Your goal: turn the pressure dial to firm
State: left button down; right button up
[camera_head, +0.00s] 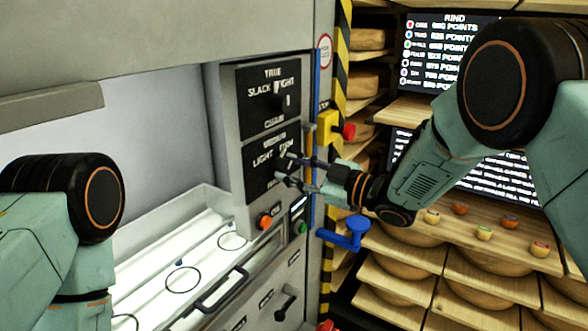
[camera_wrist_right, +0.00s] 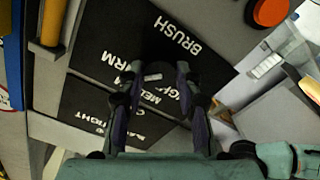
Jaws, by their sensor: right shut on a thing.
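The lower black panel (camera_head: 262,178) on the machine's front has a dial with white words around it, among them LIGHT and MEDIUM. My right gripper (camera_head: 284,168) reaches this panel from the right, and its fingers cover most of the dial. In the right wrist view, the right gripper (camera_wrist_right: 156,76) is shut on the pressure dial (camera_wrist_right: 153,78), with BRUSH and the end of FIRM readable beside it. I cannot tell exactly which word the dial points to. My left arm shows at the left, but its gripper is out of view.
An orange button (camera_head: 264,222) and green button (camera_head: 302,228) sit below. A yellow box with a red button (camera_head: 348,131) and a blue lever (camera_head: 350,232) are close to my right gripper. Cheese shelves stand right.

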jog(key=o, duration=1.1)
jog(key=shift+o, duration=0.2)
jog(key=shift+d, duration=0.1)
jog(key=v, duration=1.1)
jog(key=shift+s+d, duration=0.25)
jog(key=shift+d, duration=0.1)
